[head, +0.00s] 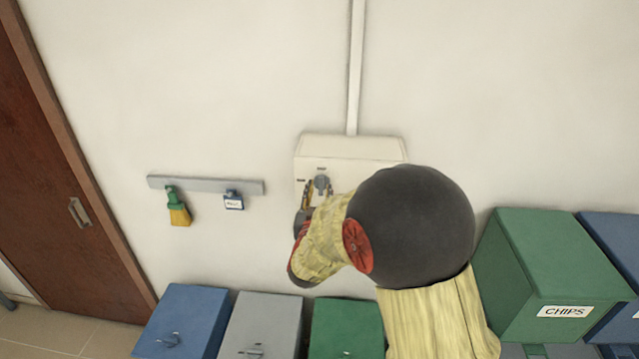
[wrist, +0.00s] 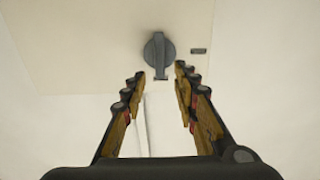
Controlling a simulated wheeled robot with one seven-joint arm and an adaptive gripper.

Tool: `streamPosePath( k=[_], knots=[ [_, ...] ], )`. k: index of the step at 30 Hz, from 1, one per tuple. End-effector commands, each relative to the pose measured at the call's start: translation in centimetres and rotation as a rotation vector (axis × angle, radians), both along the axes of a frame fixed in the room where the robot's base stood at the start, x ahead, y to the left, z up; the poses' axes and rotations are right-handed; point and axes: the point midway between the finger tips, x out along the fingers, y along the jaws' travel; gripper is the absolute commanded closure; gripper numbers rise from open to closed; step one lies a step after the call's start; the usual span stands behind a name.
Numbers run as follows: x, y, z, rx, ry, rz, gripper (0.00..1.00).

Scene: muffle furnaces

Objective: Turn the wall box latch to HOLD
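The wall box (head: 350,147) is a white case on the wall, with a conduit running up from it. Its latch (head: 321,183) is a grey round knob with a bar handle, and it also shows in the wrist view (wrist: 159,52). The handle's bar points toward my gripper in the wrist view. A small dark label (wrist: 198,51) sits beside the knob, too small to read. My gripper (head: 317,188) is at the box front, and in the wrist view (wrist: 158,75) its fingers are apart on either side below the knob. Nothing is seen between them. My arm hides the box's lower right.
A grey rail (head: 205,185) left of the box holds a green and yellow brush (head: 177,207) and a blue-edged tag (head: 233,200). Blue (head: 185,318), grey (head: 262,322) and green (head: 345,325) bins stand below. A green CHIPS bin (head: 545,255) stands at right. A brown door (head: 60,190) is at left.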

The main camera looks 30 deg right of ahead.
Motion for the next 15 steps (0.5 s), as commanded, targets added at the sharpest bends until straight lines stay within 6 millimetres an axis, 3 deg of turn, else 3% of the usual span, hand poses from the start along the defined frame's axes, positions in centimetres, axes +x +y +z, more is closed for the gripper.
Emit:
streamPosePath(
  k=[6, 15],
  knots=[
    [2.2, -1.5, 0.1, 0.001, -0.001, -0.001, 0.7],
    [2.9, -1.9, 0.0, 0.001, -0.001, 0.0, 0.7]
  ],
)
